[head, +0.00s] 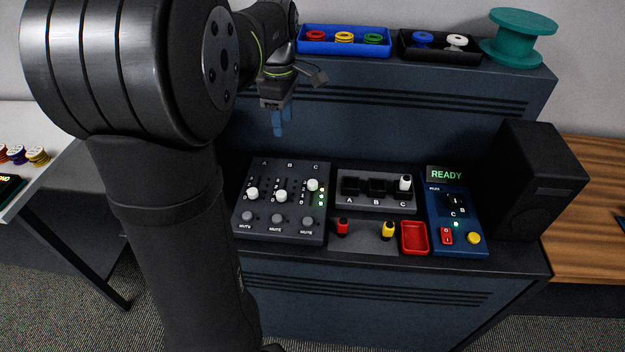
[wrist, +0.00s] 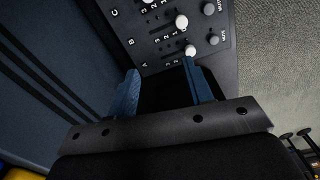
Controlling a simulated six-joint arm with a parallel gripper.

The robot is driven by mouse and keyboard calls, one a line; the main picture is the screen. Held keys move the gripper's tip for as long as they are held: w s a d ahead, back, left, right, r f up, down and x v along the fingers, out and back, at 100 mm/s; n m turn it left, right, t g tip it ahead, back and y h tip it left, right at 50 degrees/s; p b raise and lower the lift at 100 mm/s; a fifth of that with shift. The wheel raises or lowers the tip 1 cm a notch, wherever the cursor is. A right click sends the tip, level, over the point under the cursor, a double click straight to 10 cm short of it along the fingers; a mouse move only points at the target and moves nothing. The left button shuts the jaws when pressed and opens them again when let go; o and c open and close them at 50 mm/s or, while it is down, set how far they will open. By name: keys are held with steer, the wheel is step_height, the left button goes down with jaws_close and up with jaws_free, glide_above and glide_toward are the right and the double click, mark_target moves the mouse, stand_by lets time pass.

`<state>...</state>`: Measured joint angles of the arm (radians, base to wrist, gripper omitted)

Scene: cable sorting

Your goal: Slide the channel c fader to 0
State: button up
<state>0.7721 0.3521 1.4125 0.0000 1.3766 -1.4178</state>
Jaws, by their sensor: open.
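The fader panel (head: 238,235) is a dark grey box with three sliders marked A, B and C. The channel C fader (head: 312,185) has a white knob, near the top of its slot and higher than the other two. The A knob (head: 252,194) and B knob (head: 281,196) sit lower. My gripper (head: 279,122) is open and empty, with blue fingers, above and behind the panel. In the wrist view its fingers (wrist: 163,86) stand apart beside the panel's A side. There the A knob (wrist: 190,50) and B knob (wrist: 181,21) show; the C knob is at the top edge.
Several mute buttons (head: 276,228) line the panel's front. Right of it are a socket block (head: 347,205) with a white plug in C, red and yellow plugs, a red tray (head: 414,238), a blue READY unit (head: 465,242) and a speaker (head: 540,185). A raised ledge (head: 400,75) stands behind.

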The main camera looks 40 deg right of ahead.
mark_target(313, 182)
steer(key=s+d+f+m, duration=0.1)
steer(key=s+d+m, duration=0.4)
steer(key=m, duration=0.4)
steer(key=f, duration=1.7)
steer(key=shift+w+a+f, duration=0.1)
steer(key=shift+a+f, duration=0.1)
steer(key=shift+f, duration=0.05)
